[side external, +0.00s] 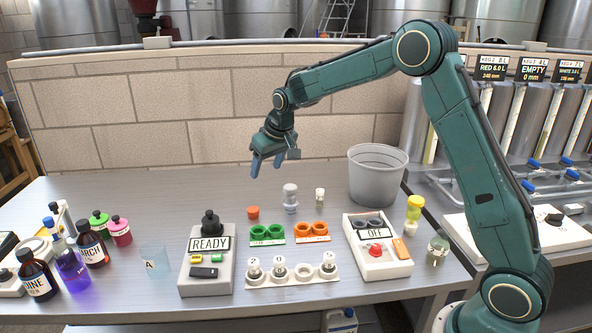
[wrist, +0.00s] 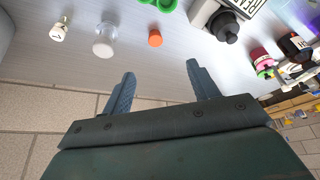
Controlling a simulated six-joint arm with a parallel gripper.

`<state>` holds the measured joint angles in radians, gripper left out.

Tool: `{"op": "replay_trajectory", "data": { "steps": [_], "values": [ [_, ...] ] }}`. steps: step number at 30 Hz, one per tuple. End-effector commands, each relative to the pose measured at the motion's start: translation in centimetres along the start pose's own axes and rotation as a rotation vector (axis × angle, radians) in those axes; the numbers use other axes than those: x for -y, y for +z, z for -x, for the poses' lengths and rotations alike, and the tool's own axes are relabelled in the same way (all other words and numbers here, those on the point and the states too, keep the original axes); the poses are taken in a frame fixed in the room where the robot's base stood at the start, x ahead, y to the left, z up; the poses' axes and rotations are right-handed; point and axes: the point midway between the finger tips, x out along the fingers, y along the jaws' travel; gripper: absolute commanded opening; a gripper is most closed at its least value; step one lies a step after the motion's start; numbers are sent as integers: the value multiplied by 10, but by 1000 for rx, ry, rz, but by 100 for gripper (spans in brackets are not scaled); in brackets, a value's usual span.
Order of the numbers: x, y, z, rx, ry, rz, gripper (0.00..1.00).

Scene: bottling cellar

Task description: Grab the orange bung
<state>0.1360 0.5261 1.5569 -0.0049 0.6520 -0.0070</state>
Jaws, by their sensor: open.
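The orange bung (side external: 253,213) is a small orange cylinder standing on the grey table, left of a clear jar with a grey cap (side external: 290,198). In the wrist view the bung (wrist: 155,39) lies beyond the fingertips, between their lines. My gripper (side external: 266,166) hangs above the back of the table, higher than the bung and apart from it. In the wrist view its two blue fingers (wrist: 158,70) are spread with nothing between them.
A small vial (side external: 320,197) stands right of the jar. The READY box (side external: 208,265) is front left, the OFF box (side external: 377,250) front right. A grey bin (side external: 377,176) stands behind. The table's back left is clear.

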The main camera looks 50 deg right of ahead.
Motion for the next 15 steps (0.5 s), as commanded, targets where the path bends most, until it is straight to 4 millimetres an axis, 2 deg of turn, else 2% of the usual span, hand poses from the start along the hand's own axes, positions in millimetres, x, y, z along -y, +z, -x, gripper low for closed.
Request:
{"op": "replay_trajectory", "data": {
  "steps": [1,6,9,15],
  "values": [
    [-3,-4,-16,6,2,-4,60],
    [-9,-13,-54,12,5,-13,60],
    [-12,-16,-68,14,7,-16,60],
    [-14,-17,-77,14,7,-19,60]
  ]
}}
